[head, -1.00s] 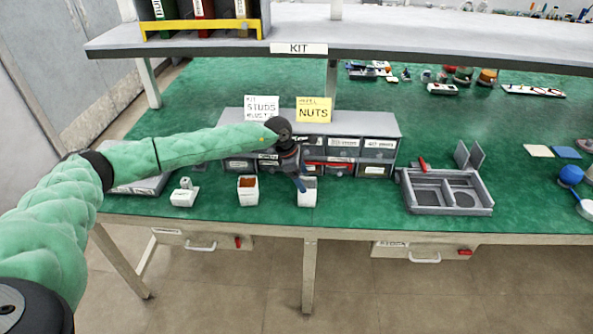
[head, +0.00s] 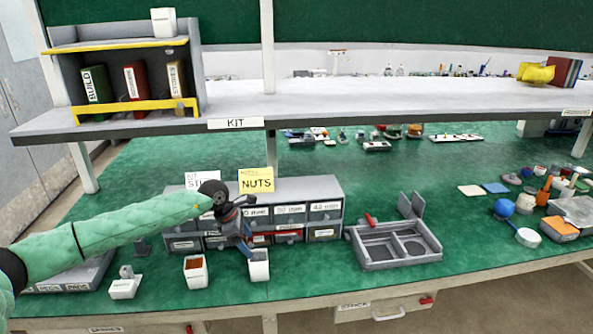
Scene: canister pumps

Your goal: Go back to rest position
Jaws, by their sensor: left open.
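My left arm comes in from the left in a green sleeve. Its gripper (head: 243,246), dark with a blue finger, is open and points down in front of the grey drawer cabinet (head: 322,216). Its fingertips are close to a small white container (head: 259,267) at the bench's front; I cannot tell whether they touch it. The gripper hides part of the drawer fronts. My right gripper is out of view.
A white cup with orange-brown contents (head: 195,271) and a white holder (head: 125,284) stand to the left. A grey two-compartment tray (head: 394,262) is at the right. The KIT shelf (head: 370,97) overhangs the green bench.

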